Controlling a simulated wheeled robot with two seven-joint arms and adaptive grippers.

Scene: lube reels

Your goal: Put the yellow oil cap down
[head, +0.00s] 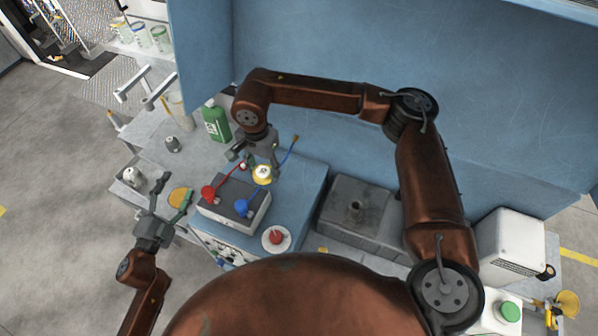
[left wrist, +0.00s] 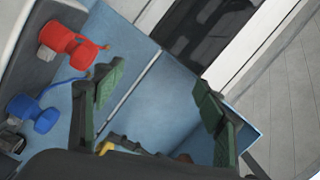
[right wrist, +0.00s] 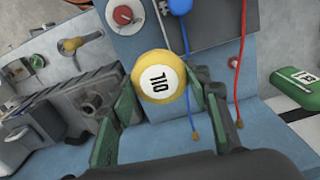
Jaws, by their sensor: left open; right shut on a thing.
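The yellow oil cap (head: 262,174) has a white label reading OIL. My right gripper (head: 260,166) is shut on it, above the blue bench behind the grey box with the red and blue reels. In the right wrist view the cap (right wrist: 158,77) sits between the two green-padded fingers, label facing the camera. I cannot tell how far its underside is from the surface. My left gripper (head: 173,189) is open and empty, left of the box; its spread fingers also show in the left wrist view (left wrist: 158,95).
The grey box (head: 228,213) carries a red reel (head: 208,193) and a blue reel (head: 241,207). A red knob on a white disc (head: 276,238) is in front. A green bottle (head: 215,122) stands at the back left. A grey machine block (head: 358,209) is to the right.

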